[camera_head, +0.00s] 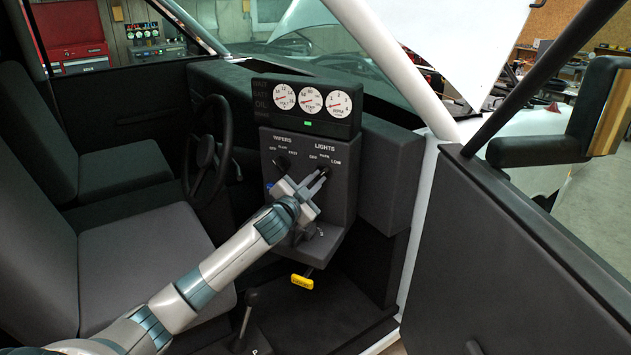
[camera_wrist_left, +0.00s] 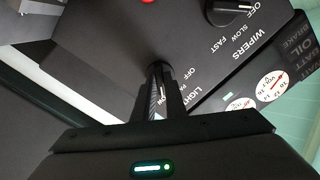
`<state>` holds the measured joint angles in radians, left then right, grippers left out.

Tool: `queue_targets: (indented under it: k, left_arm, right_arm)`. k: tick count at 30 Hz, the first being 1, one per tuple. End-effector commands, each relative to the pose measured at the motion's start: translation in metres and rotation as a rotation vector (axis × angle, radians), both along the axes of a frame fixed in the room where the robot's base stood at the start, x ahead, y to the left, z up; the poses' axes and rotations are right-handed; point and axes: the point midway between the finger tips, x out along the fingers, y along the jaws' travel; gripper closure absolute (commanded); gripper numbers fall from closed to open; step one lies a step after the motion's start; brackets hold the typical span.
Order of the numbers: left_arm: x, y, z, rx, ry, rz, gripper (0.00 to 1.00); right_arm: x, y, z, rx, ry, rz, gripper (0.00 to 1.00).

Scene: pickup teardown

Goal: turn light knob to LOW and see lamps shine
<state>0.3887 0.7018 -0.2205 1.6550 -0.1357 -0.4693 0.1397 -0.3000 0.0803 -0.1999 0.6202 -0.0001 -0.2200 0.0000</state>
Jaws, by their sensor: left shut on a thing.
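The light knob (camera_head: 321,169) is a dark knob below the LIGHTS label, on the grey dash panel (camera_head: 341,205). My left gripper (camera_head: 318,181) reaches in from the left and is shut on the knob. In the left wrist view the knob (camera_wrist_left: 157,70) sits between the two dark fingers (camera_wrist_left: 158,88), which hide most of it. I cannot tell which label its pointer faces. No headlamps are in view. My right gripper is not in view.
The wipers knob (camera_head: 282,163) is close to the left of the light knob. The gauge cluster (camera_head: 306,107) with a green light is above. The steering wheel (camera_head: 209,150) is left, a yellow handle (camera_head: 302,281) below. The open door (camera_head: 530,255) stands right.

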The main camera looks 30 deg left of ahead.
Motion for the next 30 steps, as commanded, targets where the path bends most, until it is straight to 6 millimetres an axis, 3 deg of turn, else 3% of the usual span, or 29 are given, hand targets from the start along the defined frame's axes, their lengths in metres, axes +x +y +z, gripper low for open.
queue_targets:
  k: [8,9,11,23,30]
  left_arm:
    - [0.0,0.0,0.001,0.004,-0.001,0.0,1.0]
    - [0.0,0.0,0.001,0.004,-0.001,0.0,0.82]
    - [0.0,0.0,0.001,0.003,-0.001,0.0,0.7]
    - [-0.002,0.0,0.0,0.002,0.0,0.0,0.7]
    - [-0.018,-0.002,-0.002,0.003,0.0,-0.001,0.7]
  right_arm:
    - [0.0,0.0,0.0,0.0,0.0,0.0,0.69]
    - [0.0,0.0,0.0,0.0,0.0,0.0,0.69]
    - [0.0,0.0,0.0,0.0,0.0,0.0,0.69]
    - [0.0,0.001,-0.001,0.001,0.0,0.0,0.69]
    - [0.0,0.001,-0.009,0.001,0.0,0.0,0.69]
